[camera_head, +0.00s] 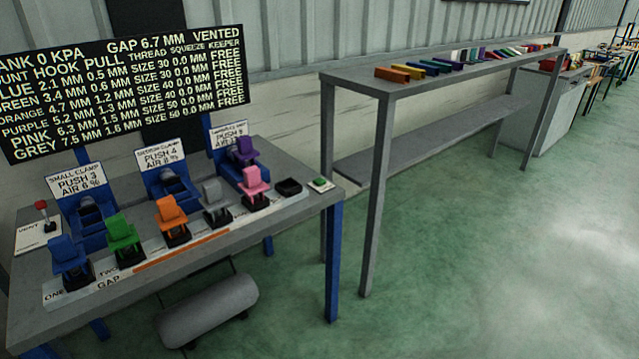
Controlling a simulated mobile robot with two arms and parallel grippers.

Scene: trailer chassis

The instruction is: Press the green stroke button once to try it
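A small green button (320,182) sits on a pale plate at the right end of the grey-topped workbench (313,203), close to the bench's right corner. Its top looks uncovered, and nothing touches it. It is too small to tell whether it is pressed in. Neither of my grippers shows in the head view.
Blue (68,254), green (122,232), orange (171,212), grey (213,194), pink (254,180) and purple (244,149) pieces stand on the bench. A black tray (289,187) is beside the button. A red-knobbed lever (42,206) is far left. Green floor (450,250) lies open at right.

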